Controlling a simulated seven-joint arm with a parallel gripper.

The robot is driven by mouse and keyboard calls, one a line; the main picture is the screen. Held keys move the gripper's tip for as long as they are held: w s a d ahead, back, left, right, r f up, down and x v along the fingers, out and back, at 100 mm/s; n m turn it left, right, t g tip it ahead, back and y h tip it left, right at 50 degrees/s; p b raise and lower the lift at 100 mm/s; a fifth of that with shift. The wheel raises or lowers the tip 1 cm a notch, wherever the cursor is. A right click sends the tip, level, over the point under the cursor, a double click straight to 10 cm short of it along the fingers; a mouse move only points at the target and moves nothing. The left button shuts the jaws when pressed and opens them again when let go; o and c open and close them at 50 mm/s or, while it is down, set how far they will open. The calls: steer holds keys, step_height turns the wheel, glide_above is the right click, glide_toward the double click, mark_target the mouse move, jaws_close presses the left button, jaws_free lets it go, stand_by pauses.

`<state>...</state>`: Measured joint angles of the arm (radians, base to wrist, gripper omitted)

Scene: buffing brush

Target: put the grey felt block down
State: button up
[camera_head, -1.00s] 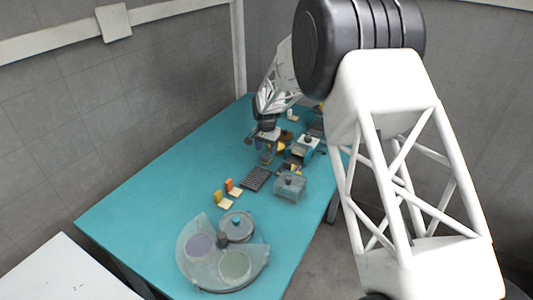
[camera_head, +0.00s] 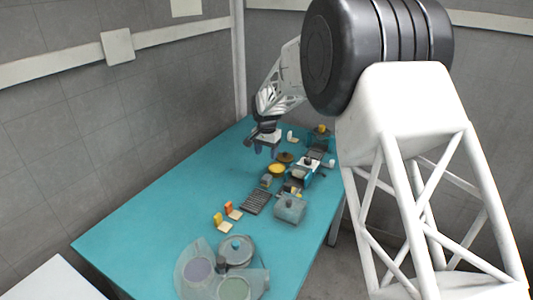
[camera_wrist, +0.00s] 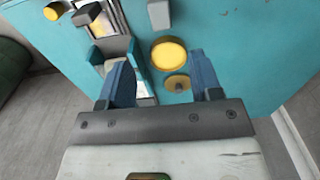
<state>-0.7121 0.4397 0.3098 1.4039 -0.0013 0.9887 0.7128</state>
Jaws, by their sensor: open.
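A small grey block (camera_head: 266,181), which looks like the felt block, rests on the teal table beside a yellow disc (camera_head: 277,170). In the wrist view the grey block (camera_wrist: 158,14) shows at the top edge, partly cut off, beyond the yellow disc (camera_wrist: 169,55). My gripper (camera_head: 266,151) is above the table, apart from the block and farther back. In the wrist view its two blue fingers (camera_wrist: 162,74) are spread with nothing between them, and a brown disc (camera_wrist: 177,83) lies on the table below.
A dark ribbed rack (camera_head: 256,202) and a grey box (camera_head: 290,208) stand in front of the block. A row of small fixtures (camera_head: 307,166) lies to the right. A round tray (camera_head: 236,250) is at the front. The table's left side is clear.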

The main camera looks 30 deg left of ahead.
stand_by(0.7)
steer(key=s+d+r, duration=0.1)
steer(key=d+r, duration=0.5)
steer(key=d, duration=0.5)
steer(key=s+d+r, duration=0.1)
steer(key=d+r, duration=0.6)
steer(key=d, duration=0.3)
steer(key=s+d+r+t, duration=0.1)
steer(key=s+d+r, duration=0.35)
steer(key=d, duration=0.45)
steer(key=s+d+r, duration=0.3)
steer(key=s+d, duration=0.2)
steer(key=d, duration=0.4)
steer(key=s+d+f, duration=0.1)
steer(key=s+d, duration=1.1)
steer(key=s, duration=0.3)
steer(key=s+d+f+t, duration=0.1)
steer(key=s+d+f, duration=0.1)
steer(key=s+d, duration=1)
steer(key=s, duration=0.4)
steer(key=shift+s+t, duration=0.25)
steer(key=shift+t, duration=0.05)
steer(key=o, duration=0.3)
